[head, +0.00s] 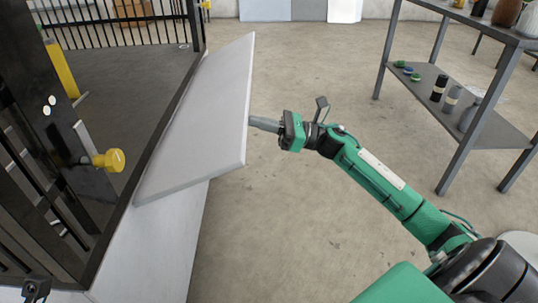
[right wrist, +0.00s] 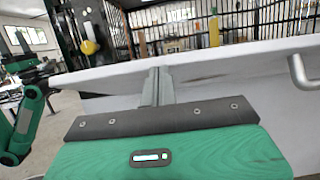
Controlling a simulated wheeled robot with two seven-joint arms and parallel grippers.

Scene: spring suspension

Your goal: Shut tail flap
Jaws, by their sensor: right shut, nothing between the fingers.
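The tail flap is a pale grey flat panel (head: 205,110) hanging tilted outward from the dark frame at the left in the head view. A pale wall shows below it. In the right wrist view the flap (right wrist: 235,58) spans the picture's width. My right gripper (head: 252,121) is shut and empty, its fingertips at the flap's outer long edge; I cannot tell whether they touch. Its fingers (right wrist: 157,75) also reach the flap in the right wrist view. A dark piece of my left gripper's mount seems to show at the lower left corner; its fingers are hidden.
A yellow knob (head: 113,160) sits on the dark frame left of the flap. A metal shelf table (head: 470,120) with bottles and small items stands at the right. The concrete floor between flap and table is clear. A metal handle (right wrist: 304,72) shows at the right in the wrist view.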

